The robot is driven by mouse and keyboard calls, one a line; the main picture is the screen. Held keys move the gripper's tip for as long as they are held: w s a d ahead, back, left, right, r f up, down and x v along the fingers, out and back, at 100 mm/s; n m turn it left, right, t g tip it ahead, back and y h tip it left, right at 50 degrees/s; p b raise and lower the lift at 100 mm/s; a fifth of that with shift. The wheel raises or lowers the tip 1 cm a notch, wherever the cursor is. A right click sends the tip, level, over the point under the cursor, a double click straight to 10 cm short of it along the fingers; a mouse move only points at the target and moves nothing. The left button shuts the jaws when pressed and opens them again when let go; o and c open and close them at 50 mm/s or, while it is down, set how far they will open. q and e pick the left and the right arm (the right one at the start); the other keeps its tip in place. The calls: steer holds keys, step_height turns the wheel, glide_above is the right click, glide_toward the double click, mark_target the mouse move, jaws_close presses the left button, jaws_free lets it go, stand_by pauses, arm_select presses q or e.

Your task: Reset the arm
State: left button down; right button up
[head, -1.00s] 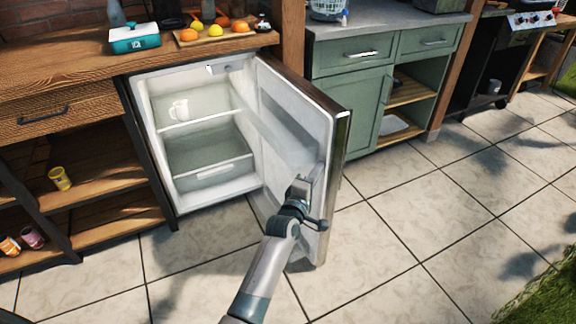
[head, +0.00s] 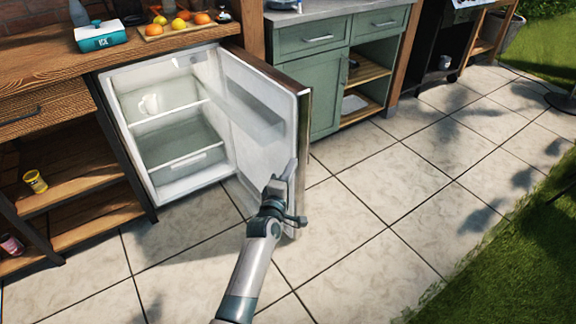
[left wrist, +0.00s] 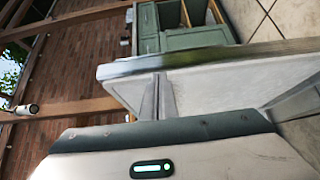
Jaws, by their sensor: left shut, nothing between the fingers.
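My left gripper (head: 284,180) is in front of the inner side of the open fridge door (head: 262,125), near its free edge, in the head view. Its fingers are shut with nothing seen between them. In the left wrist view, the fingers (left wrist: 158,97) point toward the pale door panel (left wrist: 220,85); I cannot tell whether they touch it. My right gripper is in neither view.
A green cabinet (head: 325,85) stands to the right. Tiled floor (head: 370,220) is clear right of the door.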

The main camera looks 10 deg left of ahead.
arm_select(q)
steer(key=shift+s+d+f, duration=0.1)
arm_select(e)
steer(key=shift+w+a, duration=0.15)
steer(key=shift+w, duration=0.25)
